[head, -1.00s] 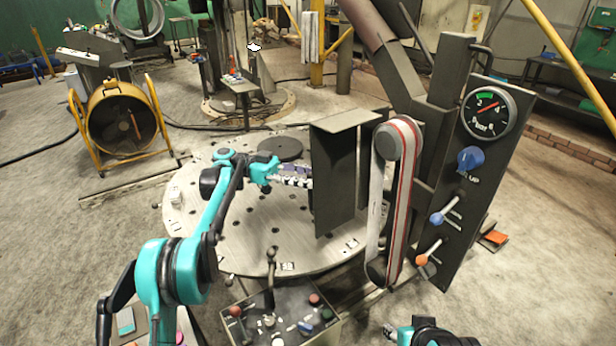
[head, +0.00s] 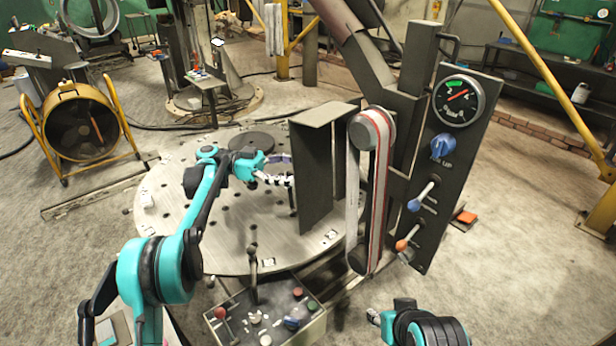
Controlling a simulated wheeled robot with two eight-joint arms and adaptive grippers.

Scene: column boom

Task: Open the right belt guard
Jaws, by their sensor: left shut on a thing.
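The belt guard (head: 312,178) is a dark grey folded metal cover with a flat top flange. It stands to the left of the red-and-white belt (head: 379,190), which runs over an upper and a lower pulley and is exposed at the front. My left gripper (head: 284,180) reaches in from the left and is shut at the guard's left edge. The exact spot it holds is small and partly hidden by the guard. My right gripper (head: 374,317) shows only in part at the bottom edge, well below the belt, and its jaws are unclear.
A panel (head: 452,170) with a pressure gauge, a blue knob and two levers stands right of the belt. A round perforated table (head: 170,215) lies under my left arm. A control box (head: 262,318) with a joystick is in front.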

